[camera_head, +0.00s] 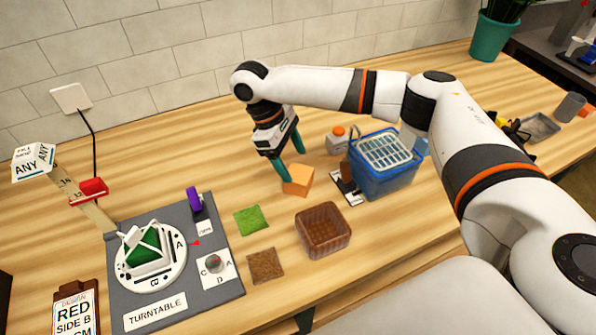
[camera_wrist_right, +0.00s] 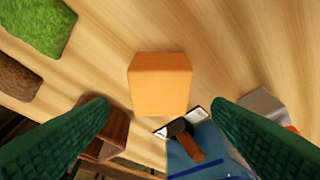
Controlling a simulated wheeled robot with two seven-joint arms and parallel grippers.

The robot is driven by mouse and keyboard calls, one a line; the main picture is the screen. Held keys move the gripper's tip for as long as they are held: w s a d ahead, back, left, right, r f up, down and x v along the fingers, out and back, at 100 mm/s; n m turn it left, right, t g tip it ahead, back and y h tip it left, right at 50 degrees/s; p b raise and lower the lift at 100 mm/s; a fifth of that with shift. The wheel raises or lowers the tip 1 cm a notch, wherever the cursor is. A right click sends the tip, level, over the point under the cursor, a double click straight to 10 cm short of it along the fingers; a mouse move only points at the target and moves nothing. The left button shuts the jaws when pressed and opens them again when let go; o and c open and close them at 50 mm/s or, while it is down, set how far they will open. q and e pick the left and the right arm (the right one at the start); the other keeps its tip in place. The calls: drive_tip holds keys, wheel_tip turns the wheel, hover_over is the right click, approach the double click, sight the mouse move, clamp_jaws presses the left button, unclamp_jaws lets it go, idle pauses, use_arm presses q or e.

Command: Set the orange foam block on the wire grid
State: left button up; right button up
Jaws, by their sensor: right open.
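The orange foam block (camera_head: 298,180) sits on the wooden table, left of the blue bin. My right gripper (camera_head: 291,167) is just above and behind it, pointing down, fingers spread and empty. In the right wrist view the block (camera_wrist_right: 160,82) lies ahead of the two green fingers (camera_wrist_right: 162,108), roughly centred between them, with no contact visible. The white wire grid (camera_head: 384,152) lies across the top of the blue bin (camera_head: 385,185). The bin also shows in the wrist view (camera_wrist_right: 195,160), at the bottom. My left gripper is not in view.
A brown basket (camera_head: 323,230), green mat (camera_head: 250,220) and brown mat (camera_head: 265,266) lie in front of the block. The turntable board (camera_head: 215,290) is at left. The table behind the block is clear.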

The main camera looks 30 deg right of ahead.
drive_tip(key=v, duration=0.7)
